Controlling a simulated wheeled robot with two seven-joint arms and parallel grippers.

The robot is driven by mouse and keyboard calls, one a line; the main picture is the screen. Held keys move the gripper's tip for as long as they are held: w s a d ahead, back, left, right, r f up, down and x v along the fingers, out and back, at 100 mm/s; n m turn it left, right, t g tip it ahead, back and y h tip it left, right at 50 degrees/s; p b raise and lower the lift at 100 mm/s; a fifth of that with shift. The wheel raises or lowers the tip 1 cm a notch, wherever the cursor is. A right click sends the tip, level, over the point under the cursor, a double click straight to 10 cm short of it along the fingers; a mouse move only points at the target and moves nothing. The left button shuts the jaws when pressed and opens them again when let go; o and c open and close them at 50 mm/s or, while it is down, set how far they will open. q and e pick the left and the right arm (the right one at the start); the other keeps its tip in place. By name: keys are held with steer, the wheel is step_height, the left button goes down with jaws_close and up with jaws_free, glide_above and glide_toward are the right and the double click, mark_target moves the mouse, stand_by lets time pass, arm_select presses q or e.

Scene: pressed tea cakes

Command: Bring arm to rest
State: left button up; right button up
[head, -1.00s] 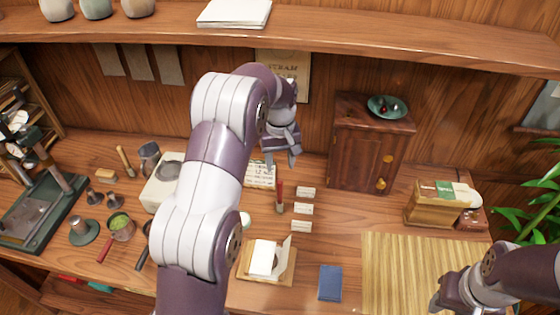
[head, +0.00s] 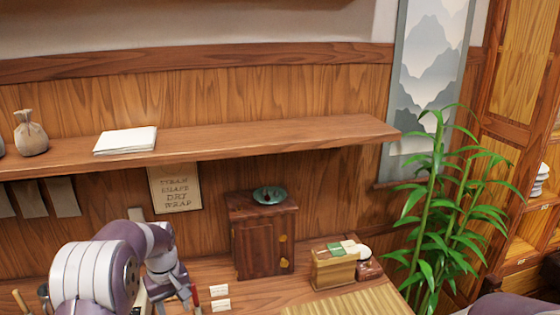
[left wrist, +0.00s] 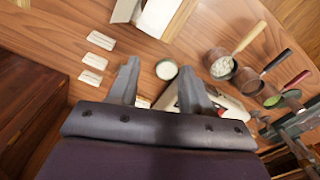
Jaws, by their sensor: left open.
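My left arm (head: 95,272) comes in at the lower left of the head view, bent, with its wrist pointing down over the work table (head: 215,268). My left gripper (head: 177,299) hangs left of the small wooden cabinet, partly cut by the picture's lower edge. In the left wrist view the left gripper (left wrist: 158,85) has its two fingers spread with nothing held. A small round white-topped pot (left wrist: 167,69) shows beyond the fingers, apparently on the table. Only a piece of my right arm (head: 505,304) shows at the lower right; its gripper is out of view.
The wooden cabinet (head: 262,240) bears a green dish (head: 270,195). A wooden box (head: 335,266) stands right of it, then a leafy plant (head: 440,200). A shelf (head: 250,138) runs above. Small cards (left wrist: 100,40) and handled pans (left wrist: 218,62) lie near the left gripper.

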arm_select(q)
steer(key=s+d+m, duration=0.3)
steer(key=s, duration=0.8)
steer(key=s+d+r+m+t, duration=0.1)
steer(key=s+d+m, duration=0.3)
steer(key=s, duration=0.8)
steer(key=shift+s+r, duration=0.25)
steer(key=shift+r, duration=0.05)
steer(key=shift+w+d, duration=0.1)
